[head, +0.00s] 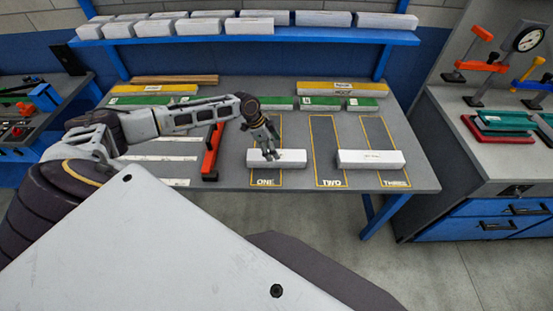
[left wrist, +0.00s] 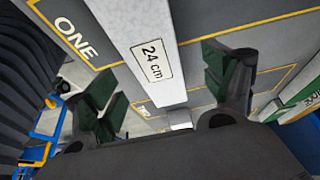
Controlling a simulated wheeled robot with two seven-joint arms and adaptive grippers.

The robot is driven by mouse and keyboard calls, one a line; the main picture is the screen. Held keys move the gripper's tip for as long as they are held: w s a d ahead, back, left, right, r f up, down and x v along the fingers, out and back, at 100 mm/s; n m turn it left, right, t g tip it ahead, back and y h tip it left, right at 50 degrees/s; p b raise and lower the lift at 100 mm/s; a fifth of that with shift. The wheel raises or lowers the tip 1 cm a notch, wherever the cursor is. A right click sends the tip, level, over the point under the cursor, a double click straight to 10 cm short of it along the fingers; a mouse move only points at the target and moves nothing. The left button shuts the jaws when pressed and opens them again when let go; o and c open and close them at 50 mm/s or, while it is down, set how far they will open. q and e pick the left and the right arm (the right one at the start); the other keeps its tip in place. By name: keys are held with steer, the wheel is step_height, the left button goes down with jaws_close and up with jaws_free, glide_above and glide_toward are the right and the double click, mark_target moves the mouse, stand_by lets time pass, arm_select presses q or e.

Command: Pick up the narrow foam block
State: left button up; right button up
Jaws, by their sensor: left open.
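A white foam block (head: 290,160) lies across lane ONE on the grey worktable (head: 225,178). Another white block (head: 372,160) lies across lanes TWO and THREE. From the head view I cannot tell which is the narrow one. My left gripper (head: 270,152) points down at the lane ONE block. In the left wrist view, the open fingers of my left gripper (left wrist: 165,92) stand on either side of a white block labelled "24 cm" (left wrist: 140,35), with gaps showing. Whether the fingertips reach below its top is unclear. My right gripper is not in view.
A red-orange bar tool (head: 211,152) stands left of lane ONE. Green-topped blocks (head: 360,103) and yellow-topped blocks (head: 345,89) line the table's back. A blue shelf (head: 335,35) with several white blocks is above. A side bench with clamps (head: 483,65) stands right.

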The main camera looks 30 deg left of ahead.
arm_select(q)
steer(key=shift+f, duration=0.1)
steer(key=shift+s+d+f+p, duration=0.1)
steer(key=shift+d+f+p, duration=0.15)
steer(key=shift+f, duration=0.5)
steer(key=shift+s+d+f+p, duration=0.1)
steer(key=shift+d+f+p, duration=0.1)
steer(key=shift+f, duration=0.5)
steer(key=shift+x, duration=1.1)
steer(key=shift+w, duration=0.1)
steer(key=c, duration=1.1)
steer(key=shift+r, duration=0.2)
steer(key=shift+r+b, duration=0.4)
steer(key=shift+r, duration=4.45)
